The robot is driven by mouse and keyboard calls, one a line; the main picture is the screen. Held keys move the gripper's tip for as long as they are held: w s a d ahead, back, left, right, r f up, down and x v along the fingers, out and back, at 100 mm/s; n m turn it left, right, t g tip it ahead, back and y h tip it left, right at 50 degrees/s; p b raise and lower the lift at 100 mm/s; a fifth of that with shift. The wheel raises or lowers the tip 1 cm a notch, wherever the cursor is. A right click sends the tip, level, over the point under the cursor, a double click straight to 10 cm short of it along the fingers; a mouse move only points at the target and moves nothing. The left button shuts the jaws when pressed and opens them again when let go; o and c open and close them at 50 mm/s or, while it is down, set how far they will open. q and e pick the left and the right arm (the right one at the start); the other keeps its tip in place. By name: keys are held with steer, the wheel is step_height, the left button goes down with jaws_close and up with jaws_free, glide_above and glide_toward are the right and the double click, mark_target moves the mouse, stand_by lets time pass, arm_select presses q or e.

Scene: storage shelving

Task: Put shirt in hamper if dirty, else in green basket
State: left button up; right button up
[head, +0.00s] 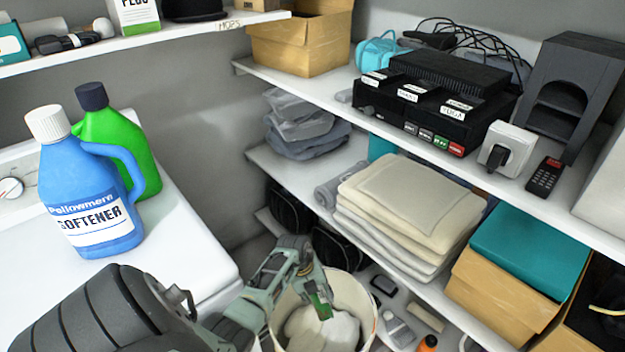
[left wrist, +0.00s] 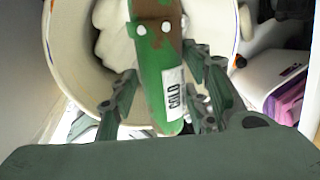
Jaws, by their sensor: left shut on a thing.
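My left gripper (head: 316,296) is shut on a narrow green item (head: 322,306) and holds it over the opening of a round off-white bin (head: 366,294). In the left wrist view the green item (left wrist: 157,75) has brown patches, white dots and a white label with dark letters. It sits between the fingers of the left gripper (left wrist: 160,88). I cannot tell whether it is a shirt. White cloth (head: 332,331) lies inside the bin, which also shows in the left wrist view (left wrist: 62,50). No green basket is visible. My right gripper is not in view.
A white appliance (head: 180,245) at left bears a blue softener bottle (head: 95,200) and a green bottle (head: 125,135).

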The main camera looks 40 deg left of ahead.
arm_select(q)
step_height(320, 180, down, 4)
steer(key=b, duration=0.3)
steer(key=shift+f, duration=0.25)
steer(key=shift+r, duration=0.1)
steer(key=o, duration=1.3)
